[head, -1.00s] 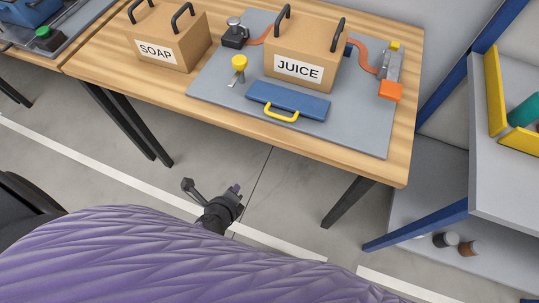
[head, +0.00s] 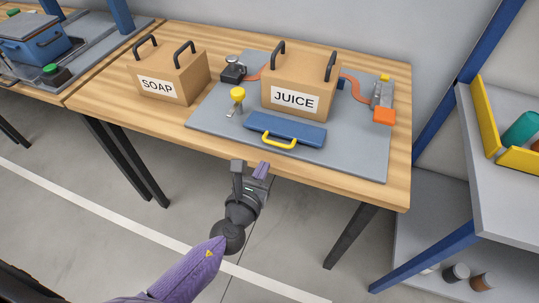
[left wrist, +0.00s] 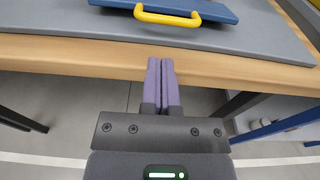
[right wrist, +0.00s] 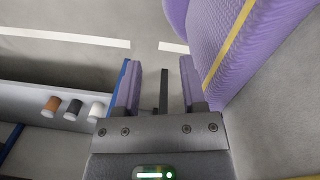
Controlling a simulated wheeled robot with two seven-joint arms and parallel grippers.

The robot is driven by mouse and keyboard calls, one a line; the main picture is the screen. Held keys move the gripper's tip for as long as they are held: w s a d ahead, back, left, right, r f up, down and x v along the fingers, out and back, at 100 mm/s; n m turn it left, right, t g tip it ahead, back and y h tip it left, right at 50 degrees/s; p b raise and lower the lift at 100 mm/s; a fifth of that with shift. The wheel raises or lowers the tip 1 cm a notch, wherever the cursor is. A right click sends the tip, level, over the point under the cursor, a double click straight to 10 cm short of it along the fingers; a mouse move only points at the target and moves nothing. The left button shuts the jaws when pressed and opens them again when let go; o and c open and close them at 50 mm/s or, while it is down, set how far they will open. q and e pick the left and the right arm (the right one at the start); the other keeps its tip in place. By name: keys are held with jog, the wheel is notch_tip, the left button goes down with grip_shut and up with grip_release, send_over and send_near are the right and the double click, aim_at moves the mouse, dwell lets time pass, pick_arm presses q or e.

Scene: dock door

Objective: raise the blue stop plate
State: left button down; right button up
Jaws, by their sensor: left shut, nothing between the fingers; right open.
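The blue stop plate (head: 300,132) lies flat on the grey board in front of the JUICE box, with a yellow handle (head: 279,141) on its near edge. The plate also shows at the top of the left wrist view (left wrist: 205,11), with its yellow handle (left wrist: 167,18). My left gripper (head: 252,170) is at the table's front edge, short of the handle and apart from it. Its fingers (left wrist: 161,72) are together and empty. My right gripper (right wrist: 159,85) is open and empty over the floor; it is not in the head view.
The JUICE box (head: 299,86) stands behind the plate on the grey board (head: 345,150). A SOAP box (head: 168,78) stands to the left. A yellow-topped knob (head: 237,95) and an orange block (head: 384,115) flank the plate. A grey shelf (head: 480,140) stands at right.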

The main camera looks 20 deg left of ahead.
aim_at(269, 156)
pick_arm(q)
jog(key=w, duration=0.4)
jog(key=shift+f+b, duration=0.35)
jog(key=shift+b, duration=0.05)
jog(key=shift+w, duration=0.35)
pick_arm(e)
jog(key=shift+s+d+f, duration=0.3)
jog(key=shift+s+f, duration=0.2)
jog(key=shift+s, duration=0.35)
